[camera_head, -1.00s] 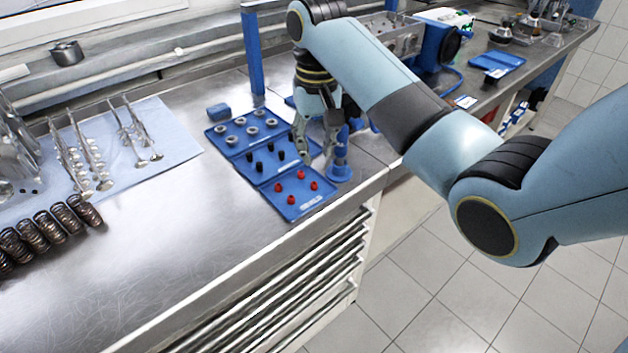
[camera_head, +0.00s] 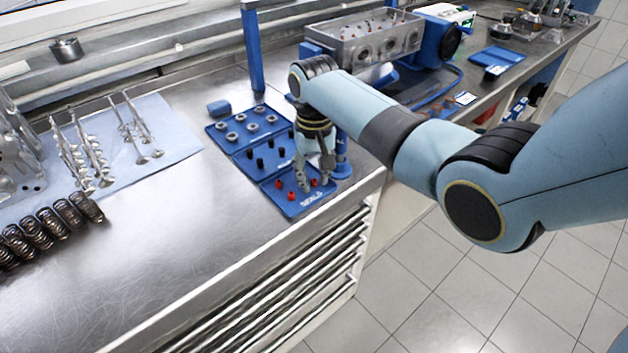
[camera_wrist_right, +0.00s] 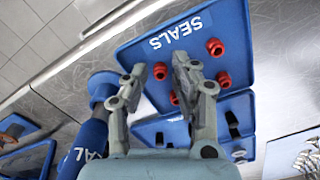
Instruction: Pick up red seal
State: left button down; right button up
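Several small red seals sit on the blue tray marked SEALS (camera_head: 314,197) near the bench's front edge. One red seal (camera_head: 279,184) shows left of my right gripper (camera_head: 316,184) in the head view. My right gripper is open, pointing down over this tray. In the right wrist view, its fingertips (camera_wrist_right: 160,66) are spread, with a red seal (camera_wrist_right: 160,71) showing in the gap between them. Another red seal (camera_wrist_right: 223,79) lies to the right of the fingers. Whether the fingers touch any seal cannot be told. My left gripper is not in view.
A blue post on a round base (camera_head: 341,162) stands close beside the gripper. A tray with black parts (camera_head: 262,160) and one with metal rings (camera_head: 233,135) lie behind. Coil springs (camera_head: 50,226) and valves lie at left. The bench between is clear.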

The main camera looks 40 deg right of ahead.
jog(key=shift+c, duration=0.4)
jog(key=c, duration=0.4)
jog(key=shift+r, duration=0.15)
